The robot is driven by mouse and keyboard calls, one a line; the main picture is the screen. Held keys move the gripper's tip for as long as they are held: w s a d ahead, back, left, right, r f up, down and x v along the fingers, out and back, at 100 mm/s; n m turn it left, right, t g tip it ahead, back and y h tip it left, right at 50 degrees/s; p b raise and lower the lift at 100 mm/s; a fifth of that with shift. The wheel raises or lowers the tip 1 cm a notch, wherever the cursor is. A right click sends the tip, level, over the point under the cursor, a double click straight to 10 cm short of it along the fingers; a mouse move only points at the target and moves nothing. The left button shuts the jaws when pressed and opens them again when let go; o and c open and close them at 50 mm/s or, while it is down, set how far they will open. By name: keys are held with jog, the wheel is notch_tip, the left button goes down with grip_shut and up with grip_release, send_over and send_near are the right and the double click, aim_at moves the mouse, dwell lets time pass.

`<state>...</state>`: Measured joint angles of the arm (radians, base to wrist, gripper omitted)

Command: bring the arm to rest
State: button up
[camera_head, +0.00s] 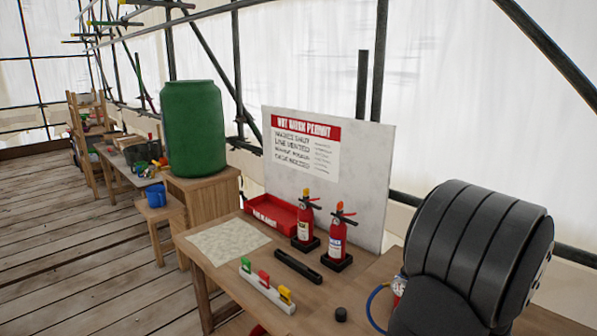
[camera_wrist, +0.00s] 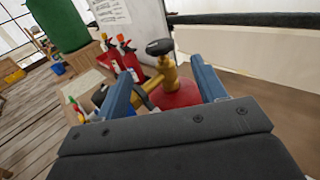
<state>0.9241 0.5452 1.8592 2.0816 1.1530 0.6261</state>
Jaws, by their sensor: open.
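My gripper (camera_wrist: 165,80) shows in the wrist view as two blue fingers spread apart. It is open, with nothing held between the fingers. Beyond the gap stands a red cylinder (camera_wrist: 181,95) with a brass valve (camera_wrist: 163,75) and a black knob (camera_wrist: 159,47) on top. The fingers and the dark gripper body hide part of the cylinder. I cannot tell how far the fingers are from it. My gripper does not show in the head view.
The wooden bench (camera_head: 205,268) holds two fire extinguishers (camera_head: 337,238), a red tray (camera_head: 268,214), a black bar (camera_head: 298,266) and a white rack (camera_head: 262,290) with coloured pieces. A permit board (camera_head: 360,170) stands behind. A green drum (camera_head: 193,130) is left. A dark ribbed shape blocks the right.

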jog(key=shift+s, duration=2.65)
jog(key=shift+o, duration=0.5)
jog(key=o, duration=0.7)
jog(key=a+r+n+g+y, duration=0.3)
jog(key=a+r+n+y, duration=0.1)
jog(key=a+n+y, duration=0.2)
jog(key=shift+w+a+g, duration=0.3)
jog(key=shift+w+a, duration=0.1)
jog(key=shift+a, duration=0.4)
jog(key=s+a+r+n+g, duration=0.3)
jog(key=s+r+n+g, duration=0.1)
jog(key=s+g, duration=0.5)
jog(key=s+d+r+m+g+h, duration=0.1)
jog(key=s+d+r+g+h, duration=0.35)
jog(key=s+r+h, duration=0.2)
notch_tip(320, 180, down, 10)
jog(key=shift+s+f+g, duration=0.15)
jog(key=shift+s+g, duration=0.3)
